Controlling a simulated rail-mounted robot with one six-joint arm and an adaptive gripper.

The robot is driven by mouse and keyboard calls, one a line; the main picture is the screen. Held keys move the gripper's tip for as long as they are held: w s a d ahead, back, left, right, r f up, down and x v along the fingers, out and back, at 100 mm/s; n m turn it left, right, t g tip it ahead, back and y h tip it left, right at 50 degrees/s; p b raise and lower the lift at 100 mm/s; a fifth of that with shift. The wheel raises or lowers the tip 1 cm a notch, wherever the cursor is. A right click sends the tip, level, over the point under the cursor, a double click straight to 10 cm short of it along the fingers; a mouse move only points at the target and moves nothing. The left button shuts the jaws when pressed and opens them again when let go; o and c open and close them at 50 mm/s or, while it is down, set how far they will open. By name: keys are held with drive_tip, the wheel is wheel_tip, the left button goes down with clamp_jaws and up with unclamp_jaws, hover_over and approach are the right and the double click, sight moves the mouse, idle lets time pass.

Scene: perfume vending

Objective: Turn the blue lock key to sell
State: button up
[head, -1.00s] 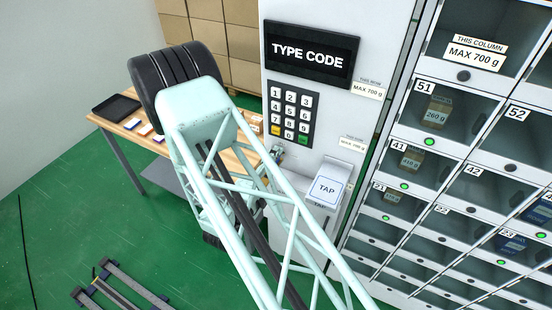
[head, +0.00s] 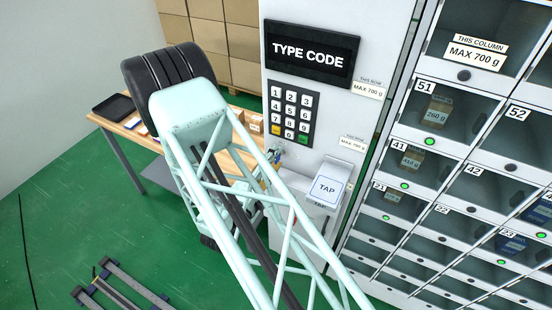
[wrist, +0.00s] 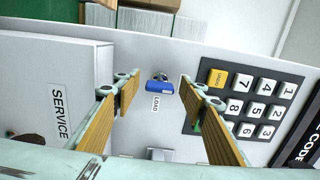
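The blue lock key (wrist: 160,86) sits in a round metal lock on the pale machine front, in the upper middle of the wrist view. Its wide blue head lies across the picture, beside a small white LOAD label (wrist: 156,103). No SELL label is readable. My gripper (wrist: 160,79) is open, with one tan-padded finger to the left of the key and one to the right. Gaps show between the key and both fingers, so nothing is held. In the head view my arm covers my gripper, and I cannot make out the blue key there.
The keypad (wrist: 240,103) is close to the right finger in the wrist view. A SERVICE panel (wrist: 52,75) is at left. In the head view, the TAP reader (head: 326,190) juts out below the keypad, and lockers (head: 450,130) stand at right. A wooden table (head: 240,158) stands behind my arm.

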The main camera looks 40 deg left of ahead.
drive_tip(key=s+d, duration=0.1)
drive_tip(key=s, duration=0.9)
drive_tip(key=shift+s+d, duration=0.35)
drive_tip(key=shift+s, duration=0.05)
idle(0.5)
